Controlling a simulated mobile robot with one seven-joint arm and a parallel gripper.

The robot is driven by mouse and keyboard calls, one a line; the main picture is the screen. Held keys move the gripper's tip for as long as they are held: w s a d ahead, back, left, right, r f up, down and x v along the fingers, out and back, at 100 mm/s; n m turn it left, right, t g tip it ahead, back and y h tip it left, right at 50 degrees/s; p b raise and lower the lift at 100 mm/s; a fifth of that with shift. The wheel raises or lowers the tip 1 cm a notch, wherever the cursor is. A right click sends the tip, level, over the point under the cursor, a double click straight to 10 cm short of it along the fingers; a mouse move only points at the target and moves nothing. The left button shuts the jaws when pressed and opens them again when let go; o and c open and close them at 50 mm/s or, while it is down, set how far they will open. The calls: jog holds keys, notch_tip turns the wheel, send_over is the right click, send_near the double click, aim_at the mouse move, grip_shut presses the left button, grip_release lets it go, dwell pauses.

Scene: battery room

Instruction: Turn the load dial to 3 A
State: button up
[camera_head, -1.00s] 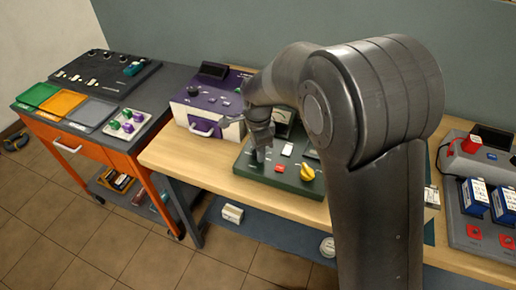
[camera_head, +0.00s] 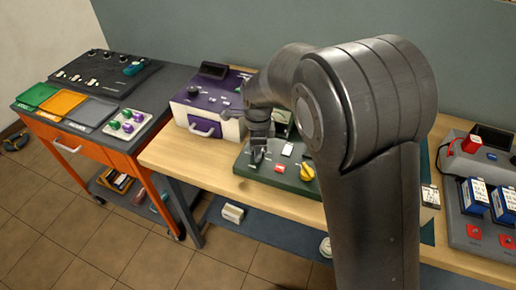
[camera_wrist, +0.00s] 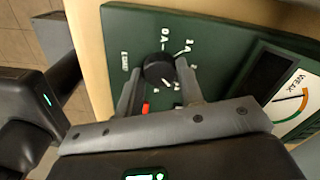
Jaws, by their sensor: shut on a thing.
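The load dial (camera_wrist: 158,68) is a round black knob on a dark green tester panel (camera_wrist: 120,25). White markings ring it, with 0 A near the top of the wrist view and others towards the right; the lower ones are too small to read surely. My gripper (camera_wrist: 158,80) is shut on the dial, one finger on each side. The dial's pointer cannot be made out, so its setting is unclear. In the head view my gripper (camera_head: 257,157) is over the left part of the green tester (camera_head: 268,177) and hides the dial.
A yellow knob (camera_head: 307,172) and a red button (camera_head: 280,168) sit on the same panel. A meter marked WEAK (camera_wrist: 295,105) is to the right in the wrist view. A purple and white unit (camera_head: 207,107) stands to the left. Bare wood bench (camera_head: 180,155) shows in front.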

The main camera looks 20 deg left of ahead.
jog(key=o, duration=1)
jog(key=shift+r, duration=0.1)
notch_tip(320, 180, up, 11)
jog(key=shift+d, duration=0.1)
